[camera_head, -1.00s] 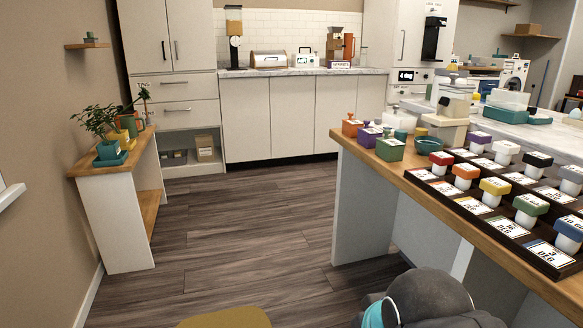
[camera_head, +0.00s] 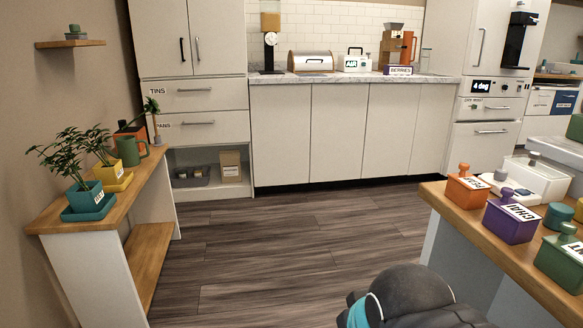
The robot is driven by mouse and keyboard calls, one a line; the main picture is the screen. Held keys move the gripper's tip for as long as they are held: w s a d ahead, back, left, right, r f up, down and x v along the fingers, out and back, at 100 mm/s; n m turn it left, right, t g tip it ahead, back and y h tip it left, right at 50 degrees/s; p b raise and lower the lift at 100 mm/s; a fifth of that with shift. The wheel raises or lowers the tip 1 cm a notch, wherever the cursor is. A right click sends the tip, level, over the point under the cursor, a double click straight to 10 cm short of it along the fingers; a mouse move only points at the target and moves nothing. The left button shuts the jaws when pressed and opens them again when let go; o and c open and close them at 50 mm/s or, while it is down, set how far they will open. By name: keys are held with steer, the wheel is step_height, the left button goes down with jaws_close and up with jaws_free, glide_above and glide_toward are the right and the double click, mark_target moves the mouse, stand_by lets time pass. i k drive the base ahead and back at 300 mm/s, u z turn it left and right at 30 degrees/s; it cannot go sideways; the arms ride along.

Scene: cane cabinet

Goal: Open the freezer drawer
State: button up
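At the back right stands a tall white cabinet with a black "4 deg" display (camera_head: 480,87). Below the display is a shut drawer (camera_head: 490,109) with a small label too blurred to read surely. Under it is a larger shut front (camera_head: 482,150) with a horizontal handle (camera_head: 491,131). I cannot tell which of these is the freezer drawer. My gripper is not in view; only a dark rounded part of my arm with a teal band shows at the bottom centre, far from the cabinet.
A wooden counter (camera_head: 500,240) with labelled coloured containers stands on the right. A plant shelf (camera_head: 125,206) stands along the left wall. White base cabinets (camera_head: 335,132) line the back. The dark wooden floor (camera_head: 290,235) between them is clear.

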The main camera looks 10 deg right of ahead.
mark_target(483, 146)
steer(key=u, duration=0.05)
steer(key=i, duration=1.7)
steer(key=z, duration=1.05)
steer(key=i, duration=1.5)
steer(key=z, duration=0.9)
steer(key=i, duration=2.15)
steer(key=z, duration=0.4)
steer(key=k, duration=0.3)
steer(key=u, duration=1)
steer(key=i, duration=1.4)
steer(key=z, duration=0.9)
